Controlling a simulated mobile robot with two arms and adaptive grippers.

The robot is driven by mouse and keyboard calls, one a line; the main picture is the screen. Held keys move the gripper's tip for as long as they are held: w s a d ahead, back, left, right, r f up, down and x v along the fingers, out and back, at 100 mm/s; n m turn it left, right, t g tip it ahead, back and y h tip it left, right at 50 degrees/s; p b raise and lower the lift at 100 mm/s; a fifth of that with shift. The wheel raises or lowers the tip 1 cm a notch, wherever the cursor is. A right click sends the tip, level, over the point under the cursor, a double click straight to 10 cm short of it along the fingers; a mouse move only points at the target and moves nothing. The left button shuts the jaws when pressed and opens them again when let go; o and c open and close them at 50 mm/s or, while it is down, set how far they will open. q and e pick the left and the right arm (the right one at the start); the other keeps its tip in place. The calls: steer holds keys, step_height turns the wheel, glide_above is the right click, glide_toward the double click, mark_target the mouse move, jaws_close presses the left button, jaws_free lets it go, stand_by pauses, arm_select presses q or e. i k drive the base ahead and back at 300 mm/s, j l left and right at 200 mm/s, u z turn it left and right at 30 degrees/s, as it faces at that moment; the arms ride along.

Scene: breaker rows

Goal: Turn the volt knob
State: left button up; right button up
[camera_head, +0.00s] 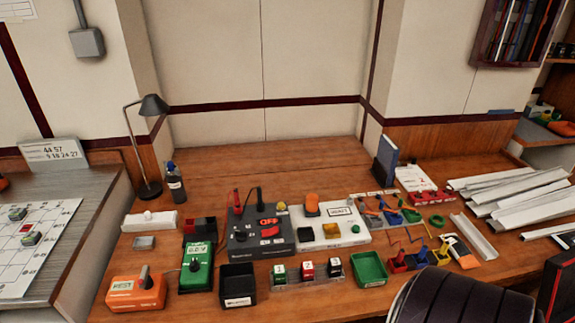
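A green meter (197,268) with a light display and a dark round knob (194,265) lies on the wooden bench at the left. The display seems to end in a V, but it is too small to read surely. An orange box (125,293) with a light label and a dark upright knob (146,277) is at its left. A dark grey box (260,240) with a red OFF panel and a small black knob (240,236) is at its right. I cannot tell for sure which knob is the volt knob. Neither of my grippers shows.
A black bin (238,303), a row of small blocks (307,270) and a green tray (369,281) stand along the front. A desk lamp (152,106) and a bottle (175,188) stand behind. White strips (520,190) lie at right.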

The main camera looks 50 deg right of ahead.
mark_target(242, 236)
steer(key=z, duration=1.25)
